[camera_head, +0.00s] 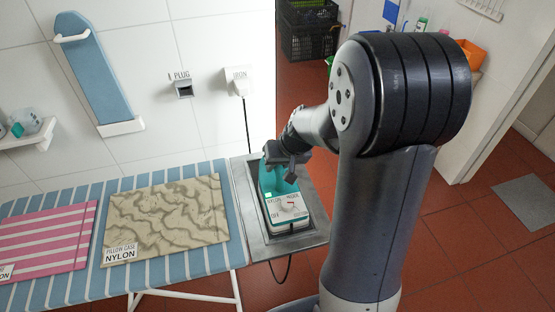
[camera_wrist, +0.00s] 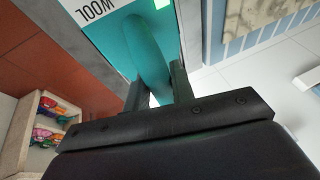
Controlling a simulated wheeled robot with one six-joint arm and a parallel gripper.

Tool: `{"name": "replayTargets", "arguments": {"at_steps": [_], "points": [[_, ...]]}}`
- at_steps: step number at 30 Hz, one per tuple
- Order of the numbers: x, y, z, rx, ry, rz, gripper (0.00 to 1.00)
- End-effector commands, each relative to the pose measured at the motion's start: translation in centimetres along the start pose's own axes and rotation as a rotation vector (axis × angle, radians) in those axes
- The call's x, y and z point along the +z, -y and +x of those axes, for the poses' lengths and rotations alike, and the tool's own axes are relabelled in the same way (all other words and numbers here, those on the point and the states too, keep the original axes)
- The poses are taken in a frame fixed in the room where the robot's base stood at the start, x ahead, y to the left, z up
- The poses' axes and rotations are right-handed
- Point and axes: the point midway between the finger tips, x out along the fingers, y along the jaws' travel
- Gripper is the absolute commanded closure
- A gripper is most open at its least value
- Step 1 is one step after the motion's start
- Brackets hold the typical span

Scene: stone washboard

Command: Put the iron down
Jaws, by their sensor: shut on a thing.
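The teal and white iron (camera_head: 283,200) is over the grey metal rest plate (camera_head: 314,228) at the right end of the ironing board. I cannot tell whether it touches the plate. My gripper (camera_head: 287,160) is at the iron's far end. In the wrist view the two fingers of my gripper (camera_wrist: 155,88) are closed around the iron's teal handle (camera_wrist: 147,48). The iron's dial faces the body camera, and its underside is hidden.
The striped ironing board (camera_head: 75,285) holds a beige patterned pillow case (camera_head: 165,217) labelled nylon and a pink striped cloth (camera_head: 45,240). A cord hangs from the wall socket (camera_head: 238,84) marked iron. Red tiled floor lies at right.

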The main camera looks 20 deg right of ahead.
Motion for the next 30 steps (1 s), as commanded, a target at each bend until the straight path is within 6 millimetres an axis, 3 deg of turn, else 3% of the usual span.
{"name": "replayTargets", "arguments": {"at_steps": [8, 9, 17, 26, 30], "points": [[-0.1, 0.0, 0.1, 0.0, -0.006, -0.001, 1.0], [0.1, -0.1, 0.3, 0.0, 0.0, 0.0, 0.76], [0.0, 0.0, 0.2, 0.0, 0.0, 0.0, 0.55], [0.0, 0.0, -0.1, 0.0, 0.0, 0.0, 0.55], [-0.2, 0.0, -1.2, 0.0, -0.005, -0.001, 0.55]]}}
